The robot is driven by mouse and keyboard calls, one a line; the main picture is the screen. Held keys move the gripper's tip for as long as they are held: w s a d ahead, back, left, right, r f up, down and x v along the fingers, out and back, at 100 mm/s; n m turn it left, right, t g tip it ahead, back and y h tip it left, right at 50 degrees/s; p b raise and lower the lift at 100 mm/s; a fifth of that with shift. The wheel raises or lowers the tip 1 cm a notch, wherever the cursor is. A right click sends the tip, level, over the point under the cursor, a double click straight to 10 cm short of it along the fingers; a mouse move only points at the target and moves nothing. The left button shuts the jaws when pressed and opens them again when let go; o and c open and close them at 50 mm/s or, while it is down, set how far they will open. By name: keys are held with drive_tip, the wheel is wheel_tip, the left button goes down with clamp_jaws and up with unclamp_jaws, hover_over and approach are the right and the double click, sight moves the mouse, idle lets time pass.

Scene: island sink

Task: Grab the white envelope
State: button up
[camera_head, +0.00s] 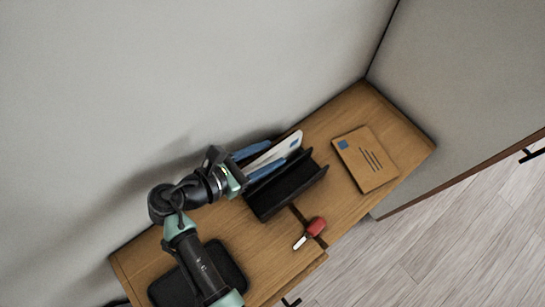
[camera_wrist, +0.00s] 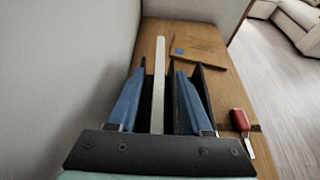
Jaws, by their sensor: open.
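The white envelope (camera_head: 289,146) stands on edge in the black letter holder (camera_head: 290,190) on the wooden table. In the wrist view the white envelope (camera_wrist: 159,60) shows as a thin upright strip. My gripper (camera_head: 276,152) is open, with its blue fingers on either side of the envelope. In the wrist view my gripper (camera_wrist: 160,72) has the strip running between the two fingers, with a visible gap on each side. The envelope's lower part is hidden by the holder and fingers.
A brown envelope (camera_head: 365,160) with a blue stamp lies flat at the right end of the wooden table (camera_head: 340,210). A red-handled tool (camera_head: 315,228) lies in front of the holder. A dark flat object (camera_head: 225,262) lies at the left. The wall (camera_head: 150,100) is close behind.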

drive_tip(key=shift+x, duration=0.95)
drive_tip(key=shift+c, duration=0.2)
clamp_jaws()
idle(0.5)
